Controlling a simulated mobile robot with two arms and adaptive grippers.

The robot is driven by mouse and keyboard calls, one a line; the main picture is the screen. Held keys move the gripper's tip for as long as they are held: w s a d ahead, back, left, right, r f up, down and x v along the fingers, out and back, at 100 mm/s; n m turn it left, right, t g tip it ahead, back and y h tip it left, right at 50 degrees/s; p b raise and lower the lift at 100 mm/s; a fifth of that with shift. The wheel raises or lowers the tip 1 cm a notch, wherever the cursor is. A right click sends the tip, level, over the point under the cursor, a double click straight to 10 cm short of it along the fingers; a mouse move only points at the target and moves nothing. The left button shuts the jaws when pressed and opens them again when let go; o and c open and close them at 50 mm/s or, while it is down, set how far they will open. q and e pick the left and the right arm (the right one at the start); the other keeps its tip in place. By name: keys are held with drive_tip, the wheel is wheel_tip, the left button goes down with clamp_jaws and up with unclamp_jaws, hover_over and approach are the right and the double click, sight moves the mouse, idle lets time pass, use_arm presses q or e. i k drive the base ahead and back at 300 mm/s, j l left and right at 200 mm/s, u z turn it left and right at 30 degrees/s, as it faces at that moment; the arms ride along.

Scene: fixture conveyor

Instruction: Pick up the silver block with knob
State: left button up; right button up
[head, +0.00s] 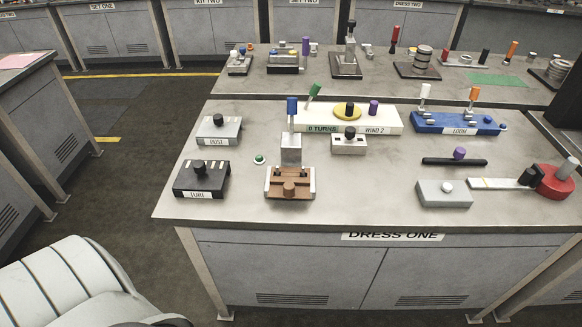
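Several grey or silver blocks with knobs are on the near table (330,215). A flat light grey block (430,200) with a round white knob (447,187) lies near the front right. A grey block (207,135) with a black knob (219,119) and a small label sits at the back left. A small silver block (358,149) with a black knob (350,132) sits near the middle. I cannot tell which one the task names. Neither of my grippers is in view.
A blue fixture (440,122) and a red round piece (548,185) are right. Clear tabletop lies between the brown fixture and the flat grey block.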

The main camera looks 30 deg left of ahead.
sight(349, 143)
drive_tip(key=i+l+u, duration=0.35)
drive_tip(key=l, duration=0.25)
drive_tip(key=i+l+u, duration=0.2)
drive_tip(key=i+l, duration=0.05)
drive_tip(key=l, duration=0.05)
